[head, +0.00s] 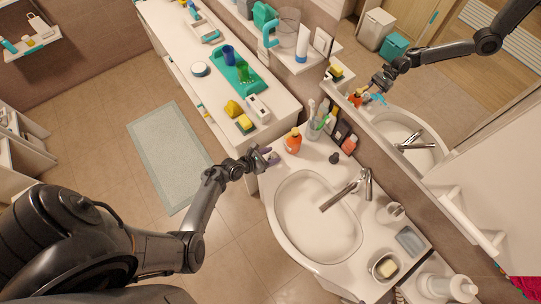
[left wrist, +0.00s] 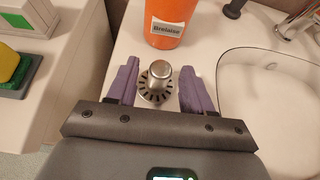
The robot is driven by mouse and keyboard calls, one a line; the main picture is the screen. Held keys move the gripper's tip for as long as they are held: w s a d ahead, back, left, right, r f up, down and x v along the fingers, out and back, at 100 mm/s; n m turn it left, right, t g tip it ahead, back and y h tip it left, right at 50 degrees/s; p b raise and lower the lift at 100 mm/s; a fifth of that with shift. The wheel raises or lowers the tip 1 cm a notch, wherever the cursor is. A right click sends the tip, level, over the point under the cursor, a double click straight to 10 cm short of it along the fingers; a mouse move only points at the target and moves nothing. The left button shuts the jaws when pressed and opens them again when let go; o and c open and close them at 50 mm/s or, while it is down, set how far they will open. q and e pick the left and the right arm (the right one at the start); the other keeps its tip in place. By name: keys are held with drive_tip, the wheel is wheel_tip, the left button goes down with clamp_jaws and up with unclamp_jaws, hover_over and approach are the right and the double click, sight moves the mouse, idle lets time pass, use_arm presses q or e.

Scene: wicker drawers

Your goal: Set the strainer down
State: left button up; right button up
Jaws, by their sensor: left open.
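The strainer (left wrist: 157,82) is a small silver metal piece with a rounded knob on a slotted disc. In the left wrist view it sits on the white counter at the near-left corner, beside the washbasin. My left gripper (left wrist: 158,88) is open, with one purple finger on each side of the strainer and gaps between. In the head view my left gripper (head: 267,157) is at the counter's left edge, and the strainer is too small to make out there. My right gripper is not in view.
An orange bottle (head: 293,142) stands just behind the strainer. The washbasin (head: 317,220) with its tap (head: 345,193) lies to the right. A cup with toothbrushes (head: 315,127) and several bottles stand along the mirror. A white cabinet with a sponge (head: 244,122) is at upper left.

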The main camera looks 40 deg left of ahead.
use_arm(q)
drive_tip(key=shift+r, duration=0.2)
drive_tip(key=shift+s+r, duration=0.2)
drive_tip(key=shift+s, duration=0.05)
drive_tip(key=s+a+r+m+g+y+p, duration=0.2)
drive_tip(key=s+a+r+m+g, duration=0.15)
drive_tip(key=s+r+m, duration=0.95)
drive_tip(key=s+d+r+m+g, duration=0.2)
drive_tip(key=s+d+r+m, duration=0.2)
drive_tip(key=d+m, duration=0.3)
drive_tip(key=s+d+r+m+g, duration=0.3)
drive_tip(key=d+m, duration=0.4)
drive_tip(key=m, duration=0.8)
wheel_tip(320, 180, up, 2)
drive_tip(key=shift+s+r+m, duration=0.1)
drive_tip(key=shift+s+m, duration=0.2)
drive_tip(key=shift+s, duration=0.4)
